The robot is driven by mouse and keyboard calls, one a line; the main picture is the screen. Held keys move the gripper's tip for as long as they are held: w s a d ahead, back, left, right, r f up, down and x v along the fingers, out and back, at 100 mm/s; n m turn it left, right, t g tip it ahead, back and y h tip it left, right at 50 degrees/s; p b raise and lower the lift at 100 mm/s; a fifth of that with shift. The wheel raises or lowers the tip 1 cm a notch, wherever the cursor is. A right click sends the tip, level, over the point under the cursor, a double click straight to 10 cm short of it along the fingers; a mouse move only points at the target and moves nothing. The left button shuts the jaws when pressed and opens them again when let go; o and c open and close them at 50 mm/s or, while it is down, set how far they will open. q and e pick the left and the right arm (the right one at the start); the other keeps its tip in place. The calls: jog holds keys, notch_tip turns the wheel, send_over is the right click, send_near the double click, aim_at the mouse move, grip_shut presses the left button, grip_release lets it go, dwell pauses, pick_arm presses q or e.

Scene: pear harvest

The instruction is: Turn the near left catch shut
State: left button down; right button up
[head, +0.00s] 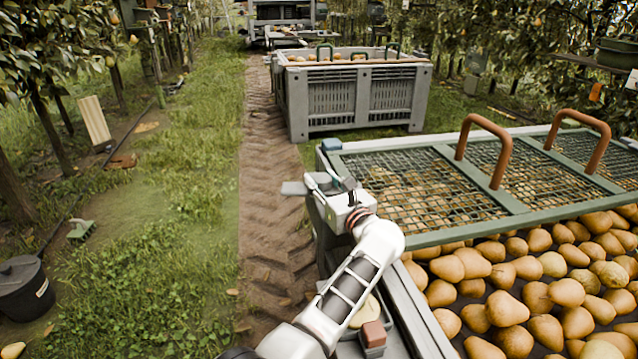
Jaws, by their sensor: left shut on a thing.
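The large grey bin (408,318) full of pears stands at the right, with a green-framed mesh lid (455,237) over its far part. My left gripper (331,184) is at the bin's left rim, beside the lid's left edge. It is shut on a small part there, which seems to be the near left catch; the fingers and wrist hide most of it. A flat grey piece (293,188) sticks out to the left of the fingers. A blue block (331,144) sits at the lid's far left corner. My right gripper is not in view.
Two brown handles (487,121) arch up from the lid. A second grey bin (356,98) stands farther back. A dark bucket (24,286) is at left; the dirt track (270,225) is clear.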

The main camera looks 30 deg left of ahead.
aim_at(322, 176)
pick_arm(q)
jog(key=shift+r, duration=0.1)
jog(key=c, duration=1.4)
grip_release()
notch_tip(322, 176, up, 10)
jog(key=shift+f, duration=0.1)
